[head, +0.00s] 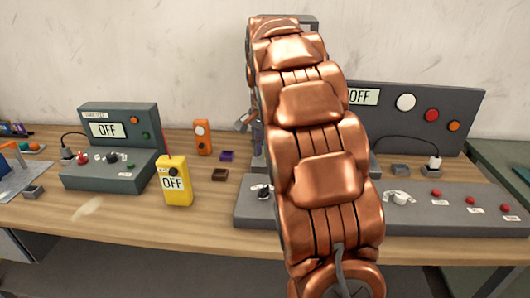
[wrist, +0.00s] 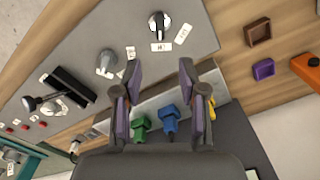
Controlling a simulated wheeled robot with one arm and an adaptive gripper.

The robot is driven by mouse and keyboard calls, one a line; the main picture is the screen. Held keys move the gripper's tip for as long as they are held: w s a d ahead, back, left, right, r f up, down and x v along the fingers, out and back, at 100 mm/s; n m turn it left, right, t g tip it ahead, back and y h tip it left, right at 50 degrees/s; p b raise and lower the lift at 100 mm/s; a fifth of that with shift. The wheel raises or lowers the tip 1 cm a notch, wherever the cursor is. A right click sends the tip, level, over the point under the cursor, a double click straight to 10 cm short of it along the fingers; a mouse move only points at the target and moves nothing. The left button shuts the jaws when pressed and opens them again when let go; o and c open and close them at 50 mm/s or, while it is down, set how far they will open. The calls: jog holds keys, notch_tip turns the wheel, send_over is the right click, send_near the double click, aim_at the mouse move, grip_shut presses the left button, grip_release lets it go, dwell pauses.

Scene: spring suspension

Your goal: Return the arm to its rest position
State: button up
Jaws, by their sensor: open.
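My arm, copper coloured and segmented, rises through the middle of the head view and bends over at the top, in front of the large grey test station (head: 460,205). My gripper shows in the wrist view (wrist: 163,80) with two dark, purple-padded fingers spread apart and nothing between the tips. In the head view only a small part of the gripper (head: 246,122) shows left of the arm. Below the fingers in the wrist view are a green plug (wrist: 141,127) and a blue plug (wrist: 169,120). A yellow piece (wrist: 211,108) is partly hidden behind the right finger.
A smaller grey station (head: 105,175) reading OFF stands left. A yellow meter (head: 175,186) and an orange device (head: 203,138) stand on the wooden bench (head: 110,212). Purple (head: 227,156) and brown (head: 220,174) trays lie near them.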

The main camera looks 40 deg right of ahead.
jog(key=s+a+f+n, duration=0.2)
jog(key=s+a+n, duration=0.2)
jog(key=s+a, duration=0.3)
jog(key=s+a+f+n+g+p, duration=0.1)
jog(key=s+a+f+n, duration=0.2)
jog(key=s, duration=1)
jog(key=s+a+f+n+p, duration=0.1)
jog(key=s+a+f+n, duration=0.1)
jog(key=s+a+n, duration=0.5)
jog(key=s+a, duration=0.3)
jog(key=a, duration=0.1)
jog(key=shift+s+a+f+g, duration=0.3)
jog(key=shift+a+f+g, duration=0.1)
